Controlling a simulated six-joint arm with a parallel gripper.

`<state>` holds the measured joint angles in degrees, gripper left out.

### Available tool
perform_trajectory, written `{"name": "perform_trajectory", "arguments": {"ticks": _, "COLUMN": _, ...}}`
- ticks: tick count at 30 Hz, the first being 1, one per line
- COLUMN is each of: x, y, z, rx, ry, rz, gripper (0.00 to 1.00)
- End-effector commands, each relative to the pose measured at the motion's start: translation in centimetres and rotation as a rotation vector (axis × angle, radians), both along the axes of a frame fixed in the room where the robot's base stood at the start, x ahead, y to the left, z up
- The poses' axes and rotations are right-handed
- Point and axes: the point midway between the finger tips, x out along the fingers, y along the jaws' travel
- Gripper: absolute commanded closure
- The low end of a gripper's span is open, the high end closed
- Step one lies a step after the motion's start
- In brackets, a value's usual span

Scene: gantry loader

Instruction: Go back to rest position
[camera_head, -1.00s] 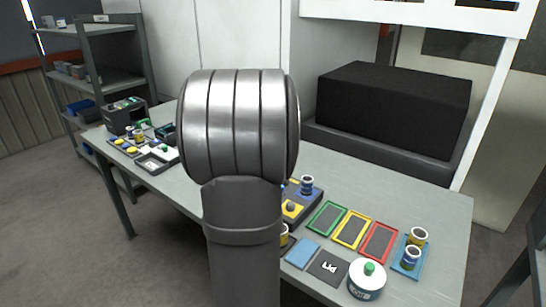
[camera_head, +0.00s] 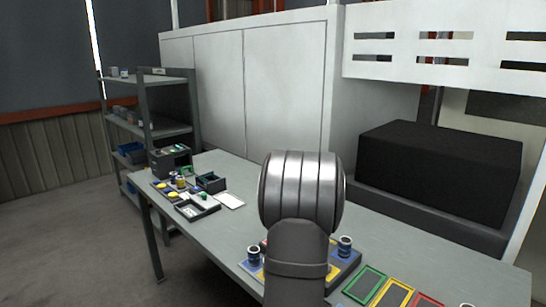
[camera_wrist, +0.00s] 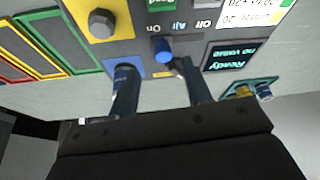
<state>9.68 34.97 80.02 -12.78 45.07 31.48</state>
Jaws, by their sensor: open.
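In the head view my own arm covers the middle of the panel, and my gripper is hidden there.
The grey table (camera_head: 235,225) holds blue-and-white cans (camera_head: 345,246) and green (camera_head: 364,285) and yellow (camera_head: 391,295) framed pads. Dark trays (camera_head: 197,206) sit at its far left end. A black box (camera_head: 440,160) stands behind. A shelf rack (camera_head: 165,130) stands back left.

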Motion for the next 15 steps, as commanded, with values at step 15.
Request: {"name": "perform_trajectory", "arguments": {"ticks": 15, "x": 1.3, "y": -0.9, "z": -3.8, "rx": 0.001, "ry": -0.002, "rz": -0.001, "gripper": 0.55}}
